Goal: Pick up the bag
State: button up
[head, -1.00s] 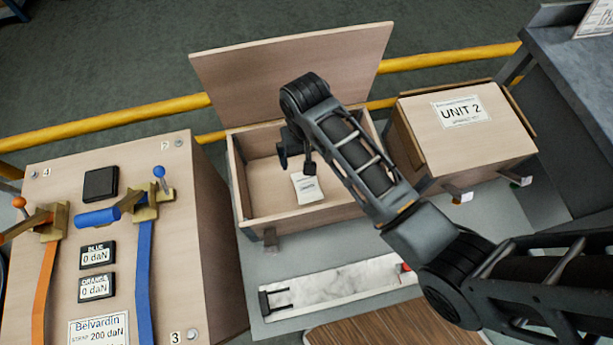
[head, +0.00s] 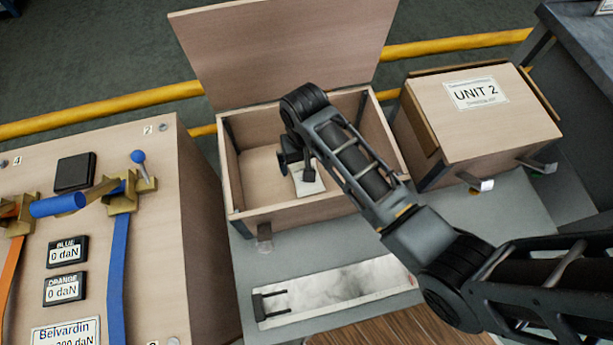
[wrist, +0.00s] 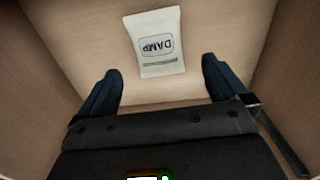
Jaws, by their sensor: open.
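The bag (head: 308,183) is a small white packet lying on the floor of the open wooden box (head: 290,214). In the wrist view the bag (wrist: 156,42) shows the word DAMP upside down, and it lies ahead of my gripper, between the lines of its fingers. My gripper (head: 297,172) is inside the box, above the bag, and hides part of it in the head view. In the wrist view my gripper (wrist: 162,92) has its two dark fingers spread wide with nothing between them.
The box walls stand close around my gripper, and its raised lid (head: 285,45) is behind. A closed box marked UNIT 2 (head: 470,130) stands to the right. A panel with blue and orange straps (head: 110,200) stands to the left. A marble-patterned strip (head: 340,290) lies in front.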

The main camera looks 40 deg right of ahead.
jog(key=f, duration=0.6)
jog(key=shift+s, duration=0.25)
jog(key=c, duration=1.1)
jog(key=shift+r, duration=0.1)
